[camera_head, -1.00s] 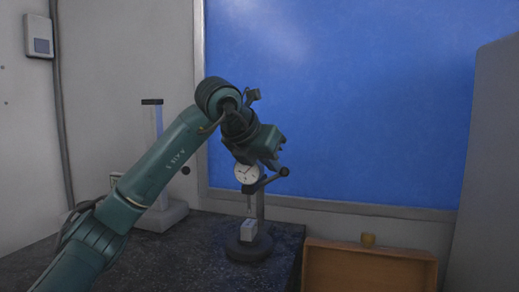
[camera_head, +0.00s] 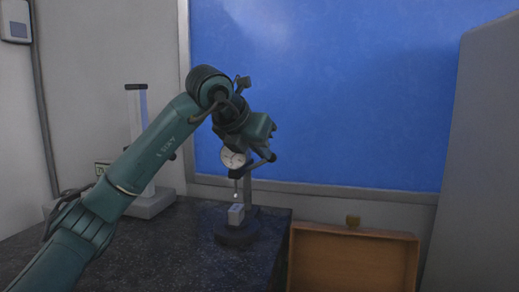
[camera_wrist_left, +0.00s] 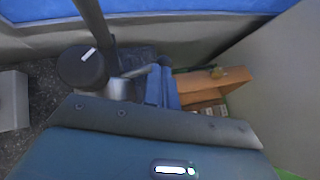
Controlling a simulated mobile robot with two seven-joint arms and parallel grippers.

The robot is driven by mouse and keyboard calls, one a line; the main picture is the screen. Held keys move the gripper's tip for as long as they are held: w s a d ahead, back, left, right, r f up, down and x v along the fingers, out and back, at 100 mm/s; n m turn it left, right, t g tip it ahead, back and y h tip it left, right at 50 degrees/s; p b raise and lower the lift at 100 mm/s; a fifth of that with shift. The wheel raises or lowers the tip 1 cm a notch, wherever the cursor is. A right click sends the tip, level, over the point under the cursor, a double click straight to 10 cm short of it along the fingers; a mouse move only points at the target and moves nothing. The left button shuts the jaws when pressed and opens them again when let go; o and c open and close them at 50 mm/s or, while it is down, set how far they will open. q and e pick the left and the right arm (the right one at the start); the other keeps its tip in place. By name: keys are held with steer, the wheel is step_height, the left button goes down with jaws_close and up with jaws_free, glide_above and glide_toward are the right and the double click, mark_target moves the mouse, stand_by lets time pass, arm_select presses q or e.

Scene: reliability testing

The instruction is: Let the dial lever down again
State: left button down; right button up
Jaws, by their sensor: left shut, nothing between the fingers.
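The dial gauge (camera_head: 233,158), with a round white face, hangs on a dark stand (camera_head: 238,233) at the table's back right corner. A small grey block (camera_head: 236,213) sits on the stand's base below the gauge's thin spindle. A small gap seems to show between spindle tip and block. My left gripper (camera_head: 268,153) is shut and empty, just right of the dial, by the stand's arm. Its blue fingers (camera_wrist_left: 162,86) show together in the wrist view. I cannot make out the lever, nor whether the fingers touch it. My right gripper is out of view.
An open brown wooden box (camera_head: 352,262) with a brass catch stands right of the dark speckled table (camera_head: 185,250). A pale column stand (camera_head: 137,130) is behind my left arm. A blue board (camera_head: 330,90) covers the back wall; a grey panel (camera_head: 455,190) rises at right.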

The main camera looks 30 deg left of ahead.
arm_select(q)
steer(key=shift+d+f, duration=0.1)
steer(key=f, duration=0.1)
steer(key=d+f, duration=0.1)
steer(key=d+b, duration=0.1)
steer(key=shift+w+f+y, duration=0.3)
steer(key=shift+f, duration=0.1)
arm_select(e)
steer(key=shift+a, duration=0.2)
arm_select(q)
steer(key=shift+r+p, duration=0.55)
steer(key=shift+r, duration=0.25)
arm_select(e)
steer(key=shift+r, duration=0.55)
